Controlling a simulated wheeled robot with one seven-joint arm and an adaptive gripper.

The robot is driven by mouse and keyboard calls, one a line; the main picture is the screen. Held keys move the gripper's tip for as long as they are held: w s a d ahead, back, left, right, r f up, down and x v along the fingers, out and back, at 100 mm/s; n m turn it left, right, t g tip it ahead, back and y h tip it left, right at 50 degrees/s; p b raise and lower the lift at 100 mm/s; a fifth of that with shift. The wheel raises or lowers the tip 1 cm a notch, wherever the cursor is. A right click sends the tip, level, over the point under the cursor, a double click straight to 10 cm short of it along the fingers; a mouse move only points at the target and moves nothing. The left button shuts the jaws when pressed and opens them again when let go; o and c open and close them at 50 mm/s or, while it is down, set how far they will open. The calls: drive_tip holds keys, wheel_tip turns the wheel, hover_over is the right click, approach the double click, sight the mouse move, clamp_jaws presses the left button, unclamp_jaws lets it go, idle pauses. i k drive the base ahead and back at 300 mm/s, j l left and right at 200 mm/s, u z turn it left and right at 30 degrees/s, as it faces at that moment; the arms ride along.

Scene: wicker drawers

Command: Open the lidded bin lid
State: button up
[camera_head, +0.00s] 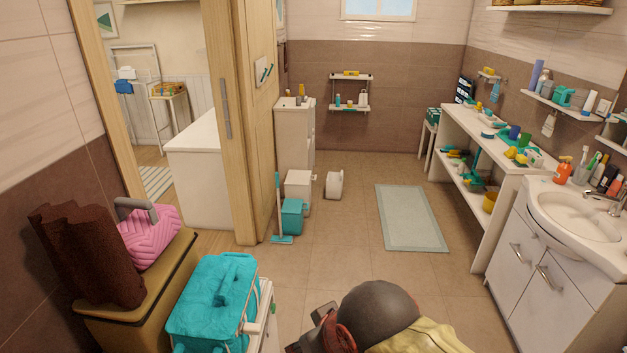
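A small white container (334,185) with a rounded top stands on the tiled floor near the middle of the head view. It looks like the lidded bin, and its lid looks shut. It is too small in the picture to make out a lid edge clearly. A white boxy container (298,184) stands left of it, by the white cabinet, so I cannot be sure which one is the lidded bin. I cannot make out my gripper's fingers. A dark rounded shape at the bottom centre may be part of my arm, well short of both containers.
A teal bucket (292,216) and an upright teal-handled brush (278,208) stand by the door frame. A pale mat (411,217) lies on the floor. A teal case (212,300) and a brown box (150,290) fill the near left. A sink cabinet (545,275) stands right.

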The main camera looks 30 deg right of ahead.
sight(302, 178)
drive_tip(key=i+l+z, duration=0.5)
drive_tip(key=i+z, duration=0.65)
drive_tip(key=i, duration=2.95)
drive_tip(key=i+u, duration=0.15)
drive_tip(key=i, duration=0.25)
drive_tip(key=i+l+u, duration=0.15)
drive_tip(key=i, duration=0.2)
drive_tip(key=i+l+u, duration=0.2)
drive_tip(key=i+u, duration=0.25)
drive_tip(key=i+l+u, duration=0.45)
